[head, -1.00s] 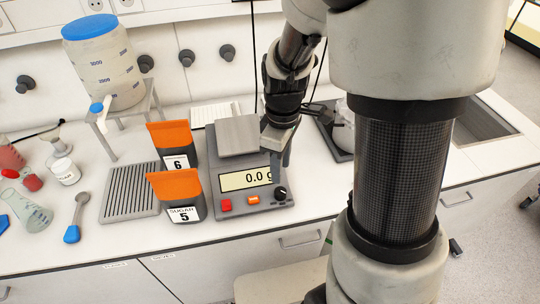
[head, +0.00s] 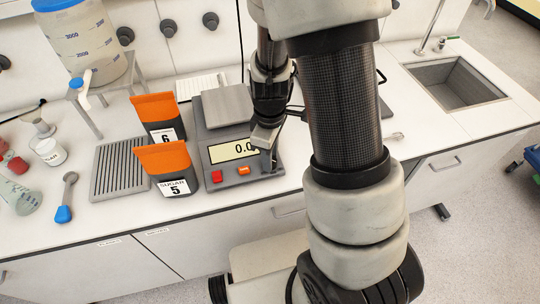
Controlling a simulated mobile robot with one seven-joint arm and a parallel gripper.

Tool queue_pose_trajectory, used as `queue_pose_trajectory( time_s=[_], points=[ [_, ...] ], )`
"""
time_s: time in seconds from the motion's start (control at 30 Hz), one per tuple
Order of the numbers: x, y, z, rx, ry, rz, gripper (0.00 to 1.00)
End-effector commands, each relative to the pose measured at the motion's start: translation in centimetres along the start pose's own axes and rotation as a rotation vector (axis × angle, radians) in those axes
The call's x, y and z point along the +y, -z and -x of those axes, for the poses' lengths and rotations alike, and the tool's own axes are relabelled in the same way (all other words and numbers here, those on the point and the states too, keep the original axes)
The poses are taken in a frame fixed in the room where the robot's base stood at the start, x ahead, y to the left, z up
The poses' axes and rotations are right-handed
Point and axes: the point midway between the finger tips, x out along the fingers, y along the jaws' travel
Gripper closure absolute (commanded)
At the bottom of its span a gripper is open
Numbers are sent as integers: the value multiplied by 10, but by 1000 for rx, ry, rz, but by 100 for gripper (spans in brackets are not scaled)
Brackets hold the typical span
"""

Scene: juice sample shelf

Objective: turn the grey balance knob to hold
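The grey balance (head: 205,130) stands on the white counter in the head view. It has a square metal weighing plate (head: 228,106) and a lit display (head: 233,151), whose visible digits read 0.0. A red button (head: 217,176) and an orange button (head: 243,170) sit on its front panel. The balance knob is hidden behind my gripper and arm. I cannot tell whether the fingers touch it, or whether they are open or shut.
Orange-topped packets 6 (head: 157,112) and 5 (head: 165,160) stand close left of the balance, by a slotted grey tray (head: 122,168). A blue-lidded container (head: 80,45) stands on a rack behind. Glassware is at far left. A sink (head: 455,83) is at right.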

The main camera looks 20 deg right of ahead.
Motion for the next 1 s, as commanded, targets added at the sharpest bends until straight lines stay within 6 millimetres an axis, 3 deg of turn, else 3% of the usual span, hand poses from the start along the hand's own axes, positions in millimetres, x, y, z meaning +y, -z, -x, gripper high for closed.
queue_pose_trajectory(
  time_s=[0.07,0.47,1.0],
  points=[
    [0,0,0,0,0,0,96],
    [0,0,0,-1,0,-71,96],
    [2,0,1,-4,-1,-527,96]
  ],
)
